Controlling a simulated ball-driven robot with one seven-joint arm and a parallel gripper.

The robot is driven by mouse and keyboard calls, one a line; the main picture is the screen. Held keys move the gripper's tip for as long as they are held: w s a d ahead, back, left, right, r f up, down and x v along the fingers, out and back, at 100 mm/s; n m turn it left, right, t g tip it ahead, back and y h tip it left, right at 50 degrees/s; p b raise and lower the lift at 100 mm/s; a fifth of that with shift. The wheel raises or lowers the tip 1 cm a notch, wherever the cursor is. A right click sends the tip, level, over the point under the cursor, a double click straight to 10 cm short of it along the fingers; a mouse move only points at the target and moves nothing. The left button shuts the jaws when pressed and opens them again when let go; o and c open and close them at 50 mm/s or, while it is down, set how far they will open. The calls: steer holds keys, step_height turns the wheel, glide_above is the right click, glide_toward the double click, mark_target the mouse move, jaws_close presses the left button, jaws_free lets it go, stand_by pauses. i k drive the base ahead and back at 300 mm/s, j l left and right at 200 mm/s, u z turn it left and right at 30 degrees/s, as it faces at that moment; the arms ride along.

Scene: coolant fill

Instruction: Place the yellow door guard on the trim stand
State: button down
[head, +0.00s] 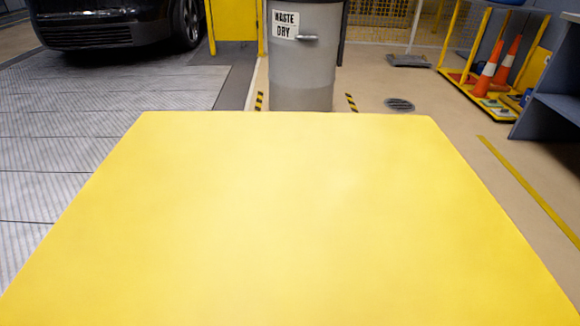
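A large flat yellow panel (290,220), which looks like the yellow door guard, fills the lower and middle part of the head view. Its far edge runs level across the picture, and its near edge is cut off at the bottom. My gripper does not show, so I cannot see whether it holds the panel. I do not make out a trim stand for certain in this view.
A grey waste bin (302,70) stands straight ahead beyond the panel. A dark car (105,25) is at the upper left on grey floor tiles. Orange cones (487,68) on a yellow rack and a blue-grey shelf (552,105) are at the right.

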mark_target(289, 216)
steer(key=i, duration=1.15)
